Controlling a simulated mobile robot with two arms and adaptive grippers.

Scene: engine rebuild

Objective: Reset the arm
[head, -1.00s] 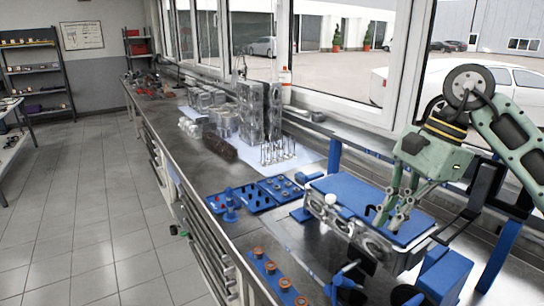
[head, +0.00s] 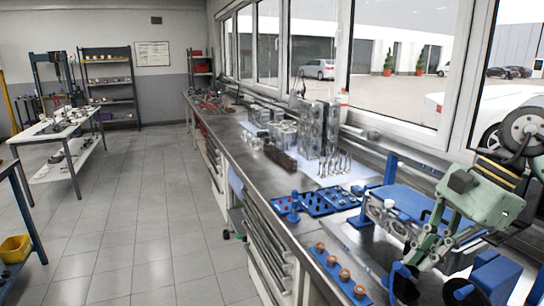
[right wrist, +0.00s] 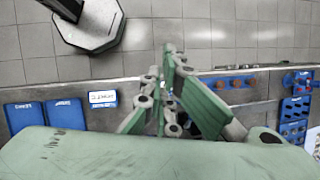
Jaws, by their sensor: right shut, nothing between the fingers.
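My right gripper (head: 424,258) is green and hangs at the lower right of the head view. Its fingers point down and left, in front of the blue-topped engine fixture (head: 412,203). In the right wrist view the gripper (right wrist: 166,88) is shut and empty, with the bench edge and tiled floor behind its fingers. My left gripper is in neither view.
The long metal bench (head: 262,187) runs along the windows. It holds blue trays (head: 318,203), a blue strip with copper-coloured parts (head: 338,274) and metal engine blocks (head: 318,130). A table (head: 62,131) stands at the left. The floor (head: 135,220) between is clear.

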